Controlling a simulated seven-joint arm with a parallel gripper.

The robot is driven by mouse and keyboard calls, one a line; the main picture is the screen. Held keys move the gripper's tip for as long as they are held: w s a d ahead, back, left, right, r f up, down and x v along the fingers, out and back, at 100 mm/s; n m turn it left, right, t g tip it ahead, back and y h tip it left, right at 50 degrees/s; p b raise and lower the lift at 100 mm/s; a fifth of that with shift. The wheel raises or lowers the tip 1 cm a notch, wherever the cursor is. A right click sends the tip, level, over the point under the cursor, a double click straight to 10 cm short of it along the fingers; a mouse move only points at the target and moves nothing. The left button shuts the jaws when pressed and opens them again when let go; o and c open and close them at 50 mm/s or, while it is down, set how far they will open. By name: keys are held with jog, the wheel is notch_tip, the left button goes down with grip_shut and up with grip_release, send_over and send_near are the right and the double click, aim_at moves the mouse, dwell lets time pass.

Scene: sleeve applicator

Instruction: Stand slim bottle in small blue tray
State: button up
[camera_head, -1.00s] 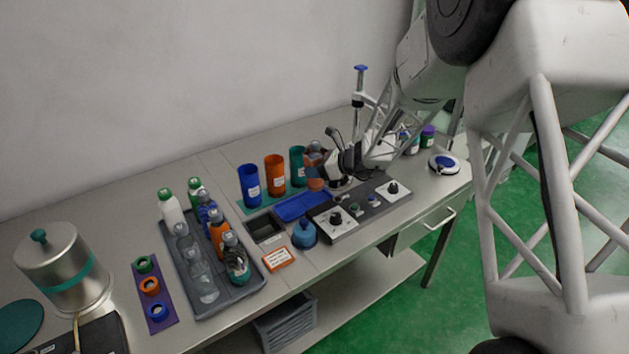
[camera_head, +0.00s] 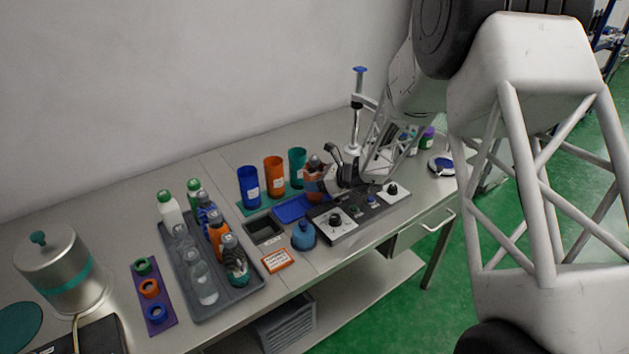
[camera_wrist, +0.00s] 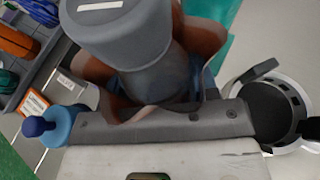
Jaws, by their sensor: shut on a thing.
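My gripper (camera_head: 322,180) is shut on the slim bottle, above the worktop beside the control box. The bottle shows in the wrist view as a large grey cap and darker body (camera_wrist: 120,32), with reddish-brown parts on both sides. In the head view only its grey top (camera_head: 315,162) shows clearly. The small blue tray (camera_head: 290,208) lies flat, just left of and below the gripper in the picture. The bottle's base is hidden, so I cannot tell whether it touches the tray.
Blue, orange and teal cups (camera_head: 274,176) stand behind the tray. A black bin (camera_head: 264,229), a blue round-bodied bottle (camera_head: 303,237) and the control box (camera_head: 350,212) stand close around it. A grey tray (camera_head: 202,308) of several bottles is at the left.

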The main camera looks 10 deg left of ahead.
jog(key=shift+f, duration=0.1)
jog(key=o, duration=1.1)
jog(key=shift+c, duration=0.2)
jog(key=v, duration=1.2)
jog(key=shift+r, duration=0.25)
